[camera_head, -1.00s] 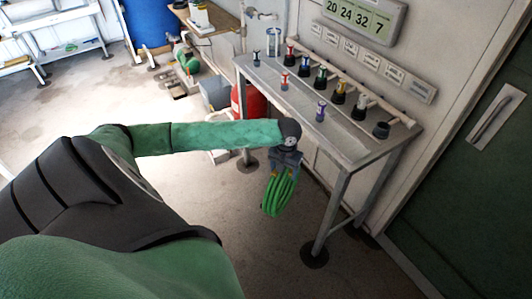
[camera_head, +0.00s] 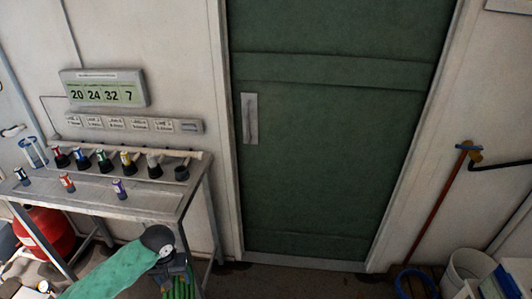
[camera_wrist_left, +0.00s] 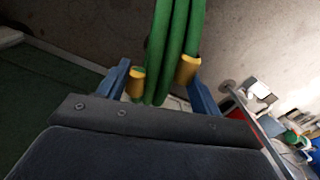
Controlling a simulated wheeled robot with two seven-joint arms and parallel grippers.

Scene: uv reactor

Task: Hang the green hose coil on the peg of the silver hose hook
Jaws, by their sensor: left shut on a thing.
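The green hose coil (camera_head: 181,290) hangs below my left gripper (camera_head: 176,276) at the bottom edge of the head view, and most of it is cut off. In the left wrist view the green coil (camera_wrist_left: 176,32) runs up as several strands between the yellow fingertips of my left gripper (camera_wrist_left: 162,78). The gripper is shut on it. I cannot make out the silver hose hook or its peg in either view. My right gripper is not in view.
A metal bench (camera_head: 110,203) with several coloured-cap bottles stands at the left, close to my left arm. A green door (camera_head: 320,150) fills the middle. At the right are a red pole (camera_head: 437,205), a white bucket (camera_head: 470,268) and a blue loop (camera_head: 402,282).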

